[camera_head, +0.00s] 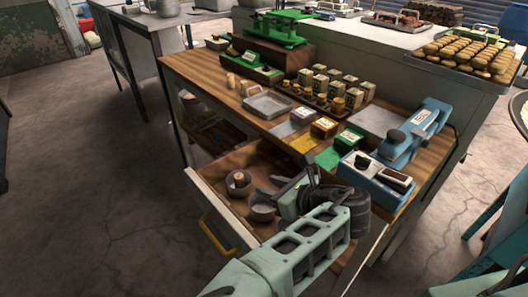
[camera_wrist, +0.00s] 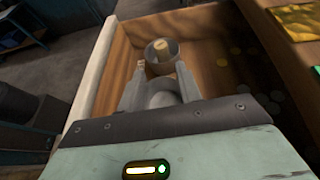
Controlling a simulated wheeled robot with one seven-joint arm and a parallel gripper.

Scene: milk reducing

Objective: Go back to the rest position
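My gripper (camera_head: 284,187) is low over the open wooden drawer (camera_head: 210,176) of the workbench. In the wrist view its two fingers (camera_wrist: 159,82) are spread apart, with a grey metal bowl (camera_wrist: 162,94) showing between and below them. That bowl also shows in the head view (camera_head: 262,208), resting on the drawer floor just left of my gripper. I cannot tell whether a finger touches it. A second metal cup (camera_head: 238,184) with a tan piece in it stands farther back in the drawer. My arm hides the drawer's right part.
The workbench top (camera_head: 205,75) holds a metal tray (camera_head: 267,104), several small boxes and jars, coloured cards, a green scale (camera_head: 276,28) and blue devices (camera_head: 376,180) close to my arm. The drawer front (camera_head: 202,203) with its yellow handle juts out. Floor at left is clear.

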